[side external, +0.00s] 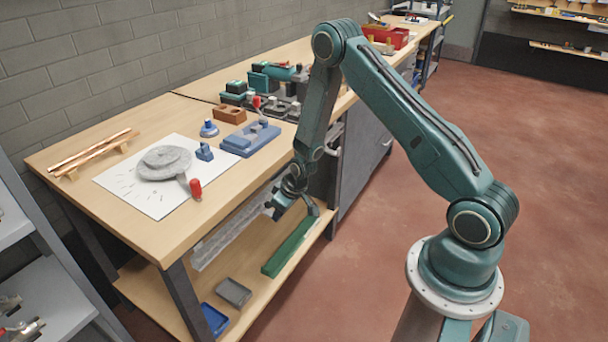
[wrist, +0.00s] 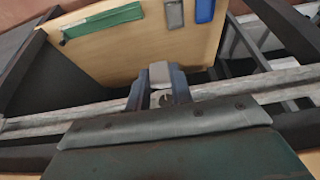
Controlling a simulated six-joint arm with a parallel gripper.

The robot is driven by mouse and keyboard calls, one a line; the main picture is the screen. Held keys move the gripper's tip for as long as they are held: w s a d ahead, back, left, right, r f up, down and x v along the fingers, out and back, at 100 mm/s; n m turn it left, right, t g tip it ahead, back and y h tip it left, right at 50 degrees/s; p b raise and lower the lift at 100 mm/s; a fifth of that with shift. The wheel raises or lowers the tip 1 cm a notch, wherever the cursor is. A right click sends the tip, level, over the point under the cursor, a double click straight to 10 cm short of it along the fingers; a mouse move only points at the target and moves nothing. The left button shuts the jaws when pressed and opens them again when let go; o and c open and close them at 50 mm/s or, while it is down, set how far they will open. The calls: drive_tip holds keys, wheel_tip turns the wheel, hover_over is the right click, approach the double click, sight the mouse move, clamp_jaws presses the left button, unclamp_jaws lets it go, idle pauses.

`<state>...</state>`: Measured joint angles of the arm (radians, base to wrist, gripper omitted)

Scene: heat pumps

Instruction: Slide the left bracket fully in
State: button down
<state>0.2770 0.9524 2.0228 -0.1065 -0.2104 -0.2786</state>
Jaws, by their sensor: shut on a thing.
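My gripper (side external: 278,207) is low at the front edge of the workbench, beside the long pale rail (side external: 236,228) under the bench top. In the wrist view my gripper (wrist: 159,90) has its two blue-grey fingers close together on a small grey piece (wrist: 160,72), which looks like the left bracket. The piece shows between and just beyond the fingertips. The pale streaked rail (wrist: 260,84) crosses the wrist view to both sides of the fingers. The fingers and wrist housing hide most of the held piece, and I cannot tell how far in it sits.
The lower shelf holds a green bar (side external: 291,246), a grey tray (side external: 234,292) and a blue tray (side external: 214,319). The bench top carries a white sheet with a round grey part (side external: 163,162), a blue block (side external: 250,138) and copper pipes (side external: 92,151). The floor in front is clear.

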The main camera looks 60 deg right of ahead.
drive_tip(key=shift+d, duration=0.5)
drive_tip(key=c, duration=1.3)
unclamp_jaws()
drive_tip(key=shift+o, duration=0.3)
drive_tip(key=shift+a, duration=0.1)
drive_tip(key=shift+r, duration=0.1)
drive_tip(key=v, duration=1.3)
drive_tip(key=shift+s+r, duration=0.2)
drive_tip(key=shift+r, duration=0.05)
